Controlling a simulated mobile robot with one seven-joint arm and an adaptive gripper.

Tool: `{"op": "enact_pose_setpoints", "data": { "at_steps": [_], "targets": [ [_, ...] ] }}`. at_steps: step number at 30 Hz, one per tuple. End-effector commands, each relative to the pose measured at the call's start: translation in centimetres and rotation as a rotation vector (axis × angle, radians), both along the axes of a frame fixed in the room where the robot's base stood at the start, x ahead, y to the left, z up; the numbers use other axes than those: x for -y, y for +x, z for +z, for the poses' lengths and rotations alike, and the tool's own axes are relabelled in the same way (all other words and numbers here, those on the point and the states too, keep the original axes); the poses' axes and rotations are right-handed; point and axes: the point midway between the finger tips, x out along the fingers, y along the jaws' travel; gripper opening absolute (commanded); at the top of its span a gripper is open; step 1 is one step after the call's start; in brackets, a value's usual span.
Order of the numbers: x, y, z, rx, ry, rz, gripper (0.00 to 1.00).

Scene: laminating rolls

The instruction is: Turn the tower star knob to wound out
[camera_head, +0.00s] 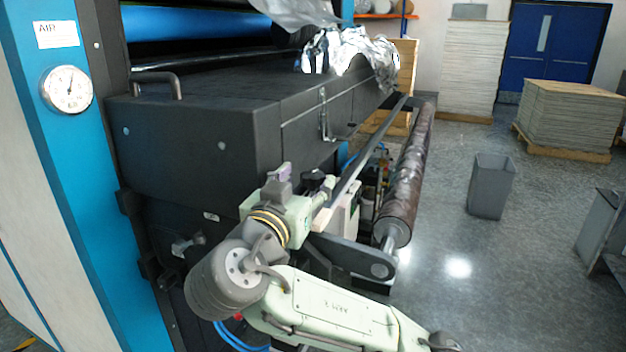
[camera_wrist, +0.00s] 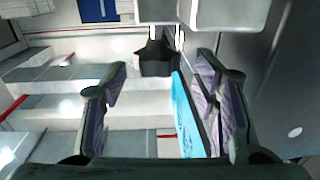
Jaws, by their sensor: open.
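The star knob (camera_wrist: 157,57) is black with a lobed outline. In the wrist view it lies beyond my fingertips and between them, under a pale grey block. In the head view a round black knob (camera_head: 314,179) shows beside my gripper (camera_head: 283,182), near the end of the long roll; it looks like the same knob. My gripper (camera_wrist: 163,75) is open, with its two padded fingers apart and nothing held between them. The wrist view shows no clear contact with the knob. The knob's exact turn cannot be read.
A dark machine housing (camera_head: 190,125) stands left of my arm. A long dark roll (camera_head: 408,185) runs away on the right. A blue panel (camera_wrist: 186,115) reaches between my fingers in the wrist view. A grey bin (camera_head: 490,187) stands on open floor at the right.

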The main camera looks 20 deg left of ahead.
Motion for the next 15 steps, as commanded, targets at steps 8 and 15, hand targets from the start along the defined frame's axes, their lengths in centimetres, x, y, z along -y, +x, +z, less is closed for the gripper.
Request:
{"op": "enact_pose_setpoints", "data": {
  "at_steps": [8, 15],
  "targets": [
    [0.3, 2.6, -0.8, -0.009, -0.006, -0.014, 0.55],
    [0.2, 3.5, -0.4, -0.009, -0.003, -0.011, 0.55]
  ]
}}
